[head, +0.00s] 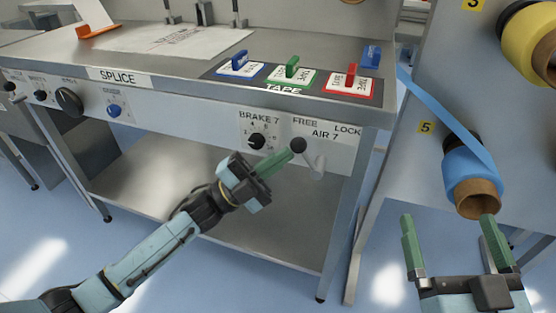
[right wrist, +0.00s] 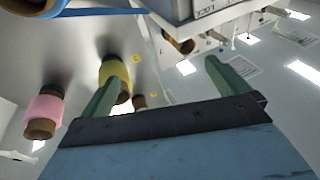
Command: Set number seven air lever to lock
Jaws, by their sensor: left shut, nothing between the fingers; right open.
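The number seven air lever (head: 312,160) is on the bench's front panel, under the labels FREE (head: 304,122), AIR 7 (head: 325,134) and LOCK (head: 348,130). Its dark round knob (head: 298,145) points up and left, on the FREE side. My left gripper (head: 289,154) is shut and empty, with its green fingertips right beside the knob on its left. I cannot tell whether they touch it. My right gripper (head: 448,232) is open and empty at the lower right, away from the lever. Its green fingers also show in the right wrist view (right wrist: 165,85).
The BRAKE 7 dial (head: 257,141) sits just left of the lever. Tape holders (head: 292,68) stand on the bench top above. A blue roll (head: 468,165) on a brown core projects from the panel at right, near my right gripper. Open floor lies below.

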